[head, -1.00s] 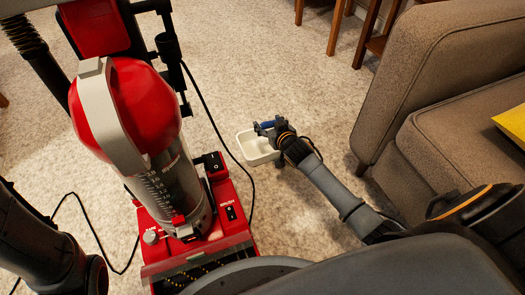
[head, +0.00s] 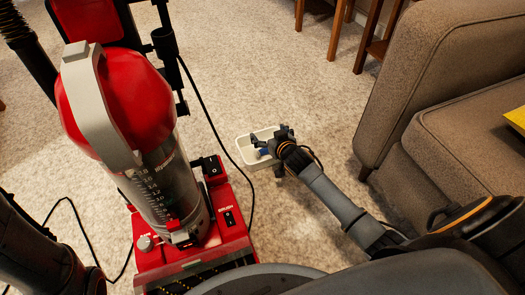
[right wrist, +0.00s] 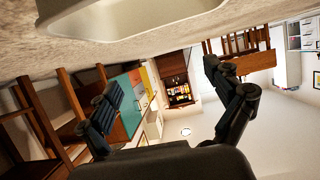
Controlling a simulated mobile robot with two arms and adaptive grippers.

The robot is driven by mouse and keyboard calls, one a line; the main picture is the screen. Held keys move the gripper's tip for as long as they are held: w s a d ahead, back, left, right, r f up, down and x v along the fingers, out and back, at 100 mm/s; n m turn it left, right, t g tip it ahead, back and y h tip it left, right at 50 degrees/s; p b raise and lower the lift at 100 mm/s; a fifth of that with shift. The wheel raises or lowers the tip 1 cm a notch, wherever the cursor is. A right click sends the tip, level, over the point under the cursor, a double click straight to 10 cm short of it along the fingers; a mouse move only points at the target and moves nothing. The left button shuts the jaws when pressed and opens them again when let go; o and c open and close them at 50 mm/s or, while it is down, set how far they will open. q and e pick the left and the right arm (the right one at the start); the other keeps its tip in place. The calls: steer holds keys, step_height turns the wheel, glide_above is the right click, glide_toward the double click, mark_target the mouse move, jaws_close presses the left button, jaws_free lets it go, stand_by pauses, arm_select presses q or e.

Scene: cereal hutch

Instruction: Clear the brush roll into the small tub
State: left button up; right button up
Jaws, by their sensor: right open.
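The red upright vacuum (head: 125,110) stands at the left in the head view. At the front of its red floor head is a dark strip with yellow specks, which looks like part of the brush roll (head: 190,284); my own body hides the rest. The small white tub (head: 243,150) sits on the carpet right of the vacuum. My right gripper (head: 264,146) is open over the tub's right side. In the right wrist view the gripper (right wrist: 163,80) has its fingers spread with nothing between them, and the tub's rim (right wrist: 70,30) shows at the top. My left gripper is not in view.
A brown sofa (head: 430,80) stands at the right, with a yellow item (head: 515,118) on its seat. A black cord (head: 205,110) runs down beside the vacuum. Wooden furniture legs (head: 340,30) stand at the back. Carpet beyond the tub is clear.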

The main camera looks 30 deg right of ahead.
steer(key=v, duration=1.2)
